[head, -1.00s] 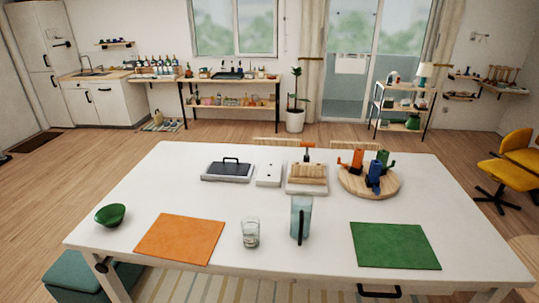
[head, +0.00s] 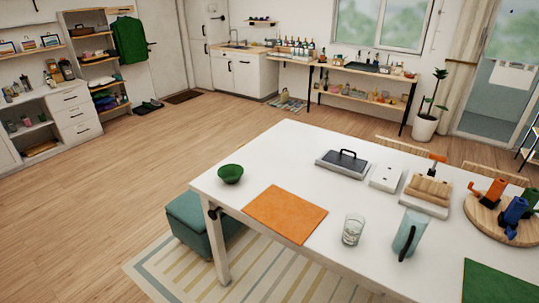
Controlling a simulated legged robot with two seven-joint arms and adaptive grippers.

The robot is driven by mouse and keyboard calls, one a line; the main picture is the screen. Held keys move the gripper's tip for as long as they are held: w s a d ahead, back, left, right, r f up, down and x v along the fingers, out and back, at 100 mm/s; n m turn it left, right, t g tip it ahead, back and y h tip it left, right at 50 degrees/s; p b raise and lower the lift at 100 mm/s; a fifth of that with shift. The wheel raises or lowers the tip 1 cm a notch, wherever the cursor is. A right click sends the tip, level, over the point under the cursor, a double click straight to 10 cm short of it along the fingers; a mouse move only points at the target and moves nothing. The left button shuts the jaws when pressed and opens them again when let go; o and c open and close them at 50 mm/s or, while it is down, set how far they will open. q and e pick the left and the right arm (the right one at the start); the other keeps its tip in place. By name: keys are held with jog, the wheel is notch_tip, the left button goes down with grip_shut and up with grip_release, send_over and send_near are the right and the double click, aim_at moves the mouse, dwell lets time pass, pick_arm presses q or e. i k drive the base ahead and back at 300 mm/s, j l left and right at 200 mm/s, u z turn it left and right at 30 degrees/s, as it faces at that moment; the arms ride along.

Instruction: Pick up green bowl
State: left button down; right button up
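The green bowl (head: 230,174) stands upright on the white table (head: 335,199), near its left corner. It is to the left of and a little behind the orange placemat (head: 286,214). Nothing covers the bowl, and no gripper is at it. Neither of my grippers shows in the head view.
A glass (head: 353,229) and a blue pitcher (head: 408,233) stand right of the orange placemat. A teal stool (head: 192,221) is under the table's left end. The wooden floor (head: 110,190) left of the table is open. Shelves (head: 100,60) line the far left wall.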

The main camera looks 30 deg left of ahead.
aim_at(230, 173)
jog(key=u, duration=1.2)
jog(key=i+l+z, duration=0.2)
jog(key=i+l, duration=0.1)
